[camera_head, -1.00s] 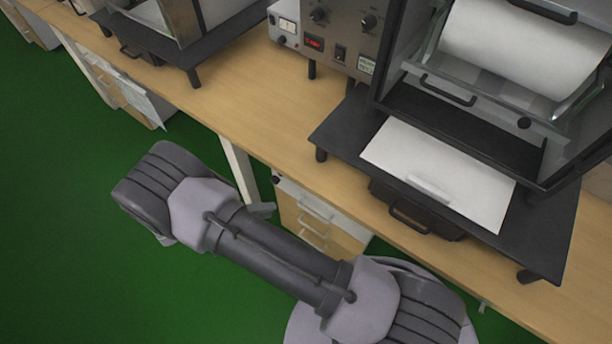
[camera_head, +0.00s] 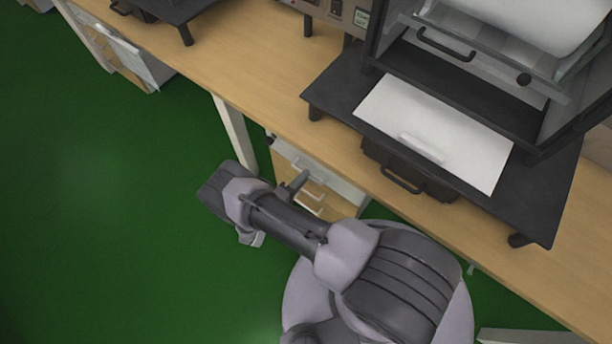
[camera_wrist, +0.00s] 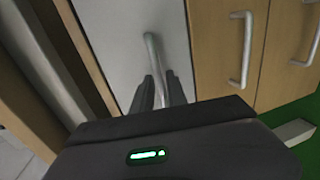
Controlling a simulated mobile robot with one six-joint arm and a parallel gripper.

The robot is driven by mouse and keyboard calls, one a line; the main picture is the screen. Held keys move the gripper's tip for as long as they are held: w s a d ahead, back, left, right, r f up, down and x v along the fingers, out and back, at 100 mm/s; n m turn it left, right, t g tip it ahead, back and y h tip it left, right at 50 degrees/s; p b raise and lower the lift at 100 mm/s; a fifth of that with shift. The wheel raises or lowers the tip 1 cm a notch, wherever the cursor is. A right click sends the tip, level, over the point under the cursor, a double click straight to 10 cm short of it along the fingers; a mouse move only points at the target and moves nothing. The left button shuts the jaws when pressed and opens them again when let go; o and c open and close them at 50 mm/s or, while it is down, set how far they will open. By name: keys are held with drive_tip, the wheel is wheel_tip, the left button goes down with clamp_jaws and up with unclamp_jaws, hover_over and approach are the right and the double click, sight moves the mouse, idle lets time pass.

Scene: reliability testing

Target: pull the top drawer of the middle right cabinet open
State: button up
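The middle right cabinet (camera_head: 315,182) stands under the bench, with a pale top drawer (camera_head: 327,171) and wooden drawers below. The top drawer looks closed. My gripper (camera_head: 301,182) is in front of the cabinet, close to the top drawer. In the wrist view, the pale drawer front (camera_wrist: 115,40) carries a bar handle (camera_wrist: 152,48). The two dark fingers of my gripper (camera_wrist: 159,80) stand apart, with the lower part of the handle lined up between them. I see no clear contact, and the fingers partly hide the handle's lower end.
Wooden drawers (camera_wrist: 216,45) with their own handles lie to the right in the wrist view. A white bench leg (camera_head: 234,130) stands left of the cabinet. The bench top (camera_head: 240,75) overhangs it and carries a black stand (camera_head: 335,90). Green floor is clear on the left.

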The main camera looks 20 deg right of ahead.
drive_tip(key=shift+x, duration=1.05)
drive_tip(key=shift+c, duration=0.5)
clamp_jaws()
